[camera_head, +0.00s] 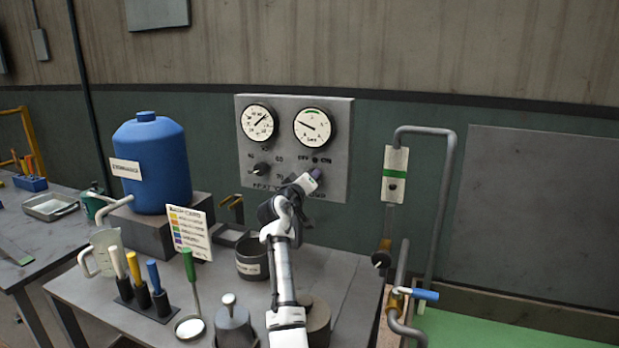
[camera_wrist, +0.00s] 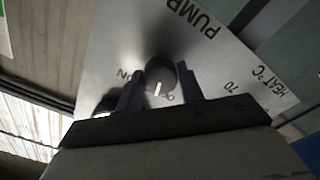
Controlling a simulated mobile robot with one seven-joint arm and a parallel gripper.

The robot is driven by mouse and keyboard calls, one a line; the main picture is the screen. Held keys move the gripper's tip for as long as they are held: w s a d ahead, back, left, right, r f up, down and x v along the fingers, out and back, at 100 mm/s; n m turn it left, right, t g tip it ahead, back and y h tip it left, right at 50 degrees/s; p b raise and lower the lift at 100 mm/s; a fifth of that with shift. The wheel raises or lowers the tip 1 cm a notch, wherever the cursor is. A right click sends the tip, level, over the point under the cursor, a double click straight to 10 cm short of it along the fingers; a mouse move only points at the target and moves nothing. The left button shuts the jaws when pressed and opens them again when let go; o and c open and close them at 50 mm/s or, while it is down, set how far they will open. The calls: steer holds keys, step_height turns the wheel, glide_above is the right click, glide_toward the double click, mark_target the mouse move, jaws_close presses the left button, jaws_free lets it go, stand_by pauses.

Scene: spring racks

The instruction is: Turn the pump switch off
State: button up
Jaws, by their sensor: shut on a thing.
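The pump switch is a round grey knob (camera_wrist: 160,74) with a white pointer line, on the grey control panel (camera_head: 335,186). In the wrist view its pointer faces down, between the ON mark at left and a partly hidden mark at right that looks like OFF. My gripper (camera_wrist: 161,85) has one dark finger on each side of the knob and is shut on it. In the head view my gripper (camera_head: 312,177) covers the knob at the panel's lower right, below the OFF and ON lettering.
Two dial gauges (camera_head: 258,123) and a heat knob (camera_head: 261,169) are on the same panel. Pipes (camera_head: 447,190) rise at the right.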

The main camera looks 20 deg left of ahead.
steer(key=shift+n+p, duration=0.4)
steer(key=shift+n, duration=0.8)
steer(key=o, duration=1)
steer(key=shift+s, duration=0.1)
steer(key=s+b, duration=0.1)
steer(key=s, duration=0.3)
steer(key=s+b, duration=0.2)
steer(key=s, duration=0.3)
steer(key=s+b, duration=0.1)
steer(key=s, duration=0.3)
steer(key=shift+s+a+f+b, duration=0.15)
steer(key=shift+s+a+b, duration=0.15)
steer(key=shift+a+b, duration=0.1)
